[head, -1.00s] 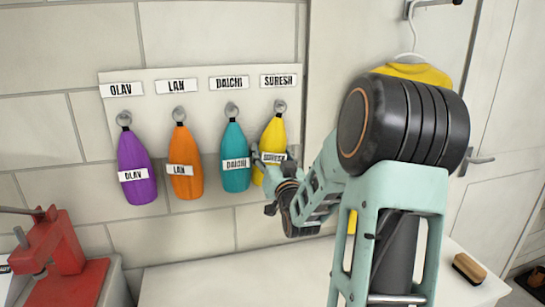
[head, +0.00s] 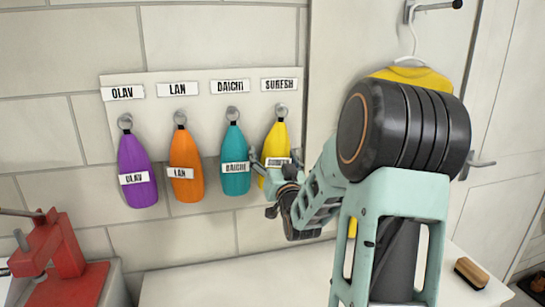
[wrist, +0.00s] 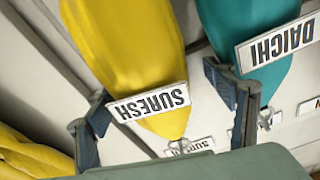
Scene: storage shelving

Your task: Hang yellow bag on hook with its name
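The yellow bag (head: 275,140) with a SURESH label hangs from the hook (head: 281,110) under the SURESH plate (head: 279,85). It also fills the middle of the wrist view (wrist: 130,50), where its label (wrist: 148,102) reads upside down and its narrow end points down at the hook. My gripper (head: 276,160) is at the bag's lower half in the head view. In the wrist view its two fingers (wrist: 158,98) stand wide apart, one on each side of the bag, with gaps to it. My gripper hides the bag's lower tip in the head view.
Purple (head: 137,160), orange (head: 186,150) and teal (head: 235,150) bags hang left under OLAV, LAN and DAICHI. The teal bag (wrist: 245,25) is close to one finger. A red press (head: 55,255) stands lower left, a brush (head: 470,273) lower right. The white counter (head: 230,285) is largely clear.

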